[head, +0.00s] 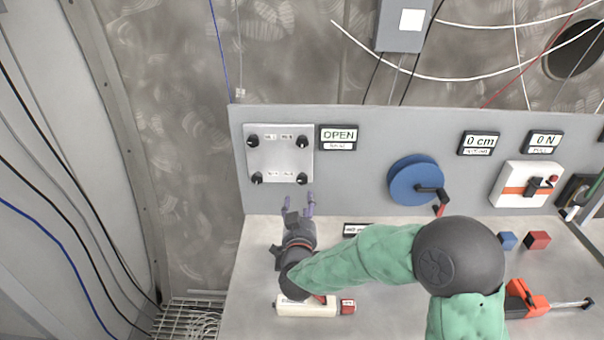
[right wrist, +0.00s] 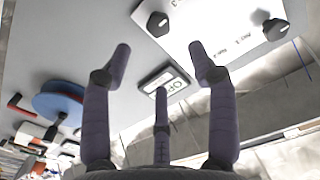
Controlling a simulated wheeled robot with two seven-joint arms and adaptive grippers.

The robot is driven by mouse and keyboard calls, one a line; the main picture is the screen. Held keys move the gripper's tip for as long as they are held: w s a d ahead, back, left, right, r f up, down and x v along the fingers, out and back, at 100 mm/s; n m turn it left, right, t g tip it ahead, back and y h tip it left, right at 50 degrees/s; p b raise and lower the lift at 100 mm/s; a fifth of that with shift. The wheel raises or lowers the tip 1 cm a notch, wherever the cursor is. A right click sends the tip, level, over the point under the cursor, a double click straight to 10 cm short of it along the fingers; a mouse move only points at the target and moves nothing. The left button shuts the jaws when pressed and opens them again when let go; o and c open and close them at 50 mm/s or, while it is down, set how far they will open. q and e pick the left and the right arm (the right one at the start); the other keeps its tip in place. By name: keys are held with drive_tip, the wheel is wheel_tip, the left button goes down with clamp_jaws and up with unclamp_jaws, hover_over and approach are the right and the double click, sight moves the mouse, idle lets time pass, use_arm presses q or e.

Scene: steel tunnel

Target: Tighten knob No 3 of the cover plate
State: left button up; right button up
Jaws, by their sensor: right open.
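The pale cover plate (head: 279,160) is on the upright grey panel, with a dark knob near each corner: upper left (head: 253,141), upper right (head: 302,142), lower left (head: 257,178) and lower right (head: 302,178). Its number labels are too small to read surely in the head view. My right gripper (head: 298,204) is open and empty, just below the plate's lower right corner, fingers pointing up toward the panel. In the right wrist view its fingers (right wrist: 160,68) are spread, touching no knob. Two knobs (right wrist: 158,24) (right wrist: 275,29) show there beyond the fingers. My left gripper is out of view.
An OPEN display (head: 339,134) sits right of the plate. A blue wheel with a handle (head: 412,180) and a white switch box (head: 524,185) are further right. A white block with a red end (head: 310,307) lies under my right arm. Small blue (head: 507,240) and red (head: 538,239) blocks lie right.

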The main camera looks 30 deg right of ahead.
sight(302, 179)
drive_tip(key=w+d, duration=0.2)
drive_tip(key=w, duration=0.1)
drive_tip(key=w+d+n, duration=0.1)
drive_tip(key=w, duration=0.2)
drive_tip(key=w+d+n, duration=0.1)
drive_tip(key=w+d, duration=0.1)
drive_tip(key=w, duration=0.1)
drive_tip(key=shift+w+d+b, duration=0.1)
drive_tip(key=shift+d+b, duration=0.25)
drive_tip(key=c, duration=1.1)
drive_tip(key=shift+r+n, duration=0.1)
drive_tip(key=shift+n, duration=0.2)
